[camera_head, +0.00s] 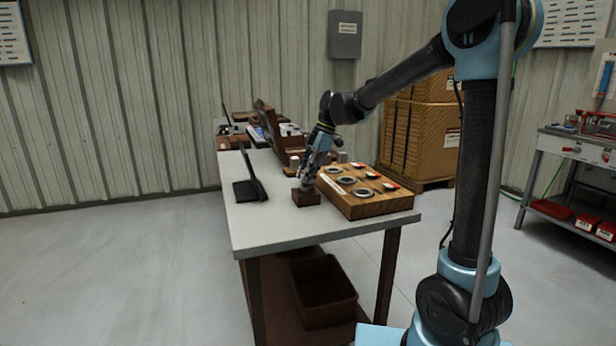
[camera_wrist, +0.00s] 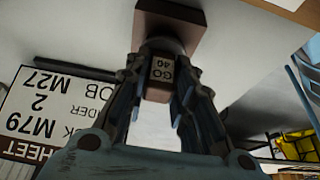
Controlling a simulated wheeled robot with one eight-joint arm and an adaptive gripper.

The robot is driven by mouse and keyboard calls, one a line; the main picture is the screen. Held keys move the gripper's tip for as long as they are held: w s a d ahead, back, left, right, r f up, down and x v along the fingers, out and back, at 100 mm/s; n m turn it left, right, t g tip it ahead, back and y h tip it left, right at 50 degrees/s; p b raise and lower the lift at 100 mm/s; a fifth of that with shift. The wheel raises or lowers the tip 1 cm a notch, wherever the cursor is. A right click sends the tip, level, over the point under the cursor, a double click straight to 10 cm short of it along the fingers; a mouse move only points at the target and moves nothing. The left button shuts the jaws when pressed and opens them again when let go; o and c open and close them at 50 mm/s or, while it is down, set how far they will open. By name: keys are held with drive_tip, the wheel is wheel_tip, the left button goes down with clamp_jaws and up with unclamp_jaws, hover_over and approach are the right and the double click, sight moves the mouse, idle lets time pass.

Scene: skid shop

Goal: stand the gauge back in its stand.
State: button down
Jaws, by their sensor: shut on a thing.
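My gripper (camera_head: 308,180) is over the worktable. In the wrist view its two fingers (camera_wrist: 160,72) are shut on the gauge (camera_wrist: 161,68), which has a brown grip with a "GO 40" label. A grey round part of the gauge meets or overlaps the brown square stand (camera_wrist: 150,16) in this view. In the head view the stand (camera_head: 306,197) is a small dark brown block on the table, right under my gripper. The gauge is mostly hidden there by the fingers. I cannot tell how far its end sits in the stand.
A wooden board (camera_head: 370,209) with several rings lies close to the right of the stand. A dark tilted sheet holder (camera_head: 249,185) stands to the left. More items crowd the back of the table (camera_head: 290,231). The front left of the tabletop is clear.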

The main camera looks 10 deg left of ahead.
drive_tip(key=shift+f, duration=0.65)
idle(0.7)
drive_tip(key=c, duration=0.9)
unclamp_jaws()
drive_tip(key=shift+r, duration=4.5)
drive_tip(key=shift+d, duration=0.1)
